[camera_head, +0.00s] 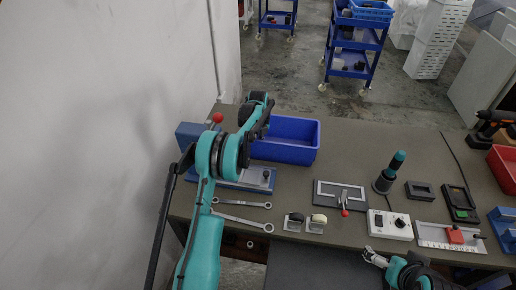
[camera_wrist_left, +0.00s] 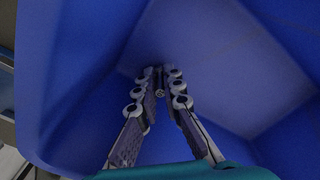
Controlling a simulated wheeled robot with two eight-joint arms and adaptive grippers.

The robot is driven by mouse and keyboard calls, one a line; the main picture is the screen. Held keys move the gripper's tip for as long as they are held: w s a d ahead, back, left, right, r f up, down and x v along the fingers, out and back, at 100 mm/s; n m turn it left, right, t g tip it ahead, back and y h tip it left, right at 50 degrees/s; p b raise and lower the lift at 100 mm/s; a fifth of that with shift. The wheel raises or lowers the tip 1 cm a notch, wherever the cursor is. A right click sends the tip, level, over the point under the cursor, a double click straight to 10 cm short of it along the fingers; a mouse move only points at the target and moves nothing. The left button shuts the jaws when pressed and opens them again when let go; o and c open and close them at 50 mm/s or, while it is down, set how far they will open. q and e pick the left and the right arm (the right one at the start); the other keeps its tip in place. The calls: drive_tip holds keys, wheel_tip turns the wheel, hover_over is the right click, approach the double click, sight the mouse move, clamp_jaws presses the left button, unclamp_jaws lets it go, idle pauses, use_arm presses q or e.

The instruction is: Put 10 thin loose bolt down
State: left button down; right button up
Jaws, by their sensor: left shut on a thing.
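A blue bin (camera_head: 305,150) stands at the back left of the bench, and its inner walls fill the left wrist view (camera_wrist_left: 225,65). My left arm reaches over the bin's left side in the head view, and the arm covers most of that gripper. In the left wrist view my left gripper (camera_wrist_left: 160,88) points down into the bin, its fingertips close together. It is shut on a small bolt (camera_wrist_left: 160,93), of which only a grey end shows. My right gripper (camera_head: 374,257) is low at the bench's front edge, too small to tell its opening.
Two wrenches (camera_head: 243,221) lie in front of the bin. A clamp fixture (camera_head: 323,189), a white control box (camera_head: 390,231), a dark bottle-like tool (camera_head: 385,181) and a drill (camera_head: 490,125) stand to the right. A wall is close on the left.

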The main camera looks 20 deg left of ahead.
use_arm(q)
drive_tip(key=shift+f, duration=0.1)
drive_tip(key=c, duration=2.1)
unclamp_jaws()
drive_tip(key=shift+f, duration=0.15)
drive_tip(key=o, duration=0.4)
drive_tip(key=shift+r, duration=0.2)
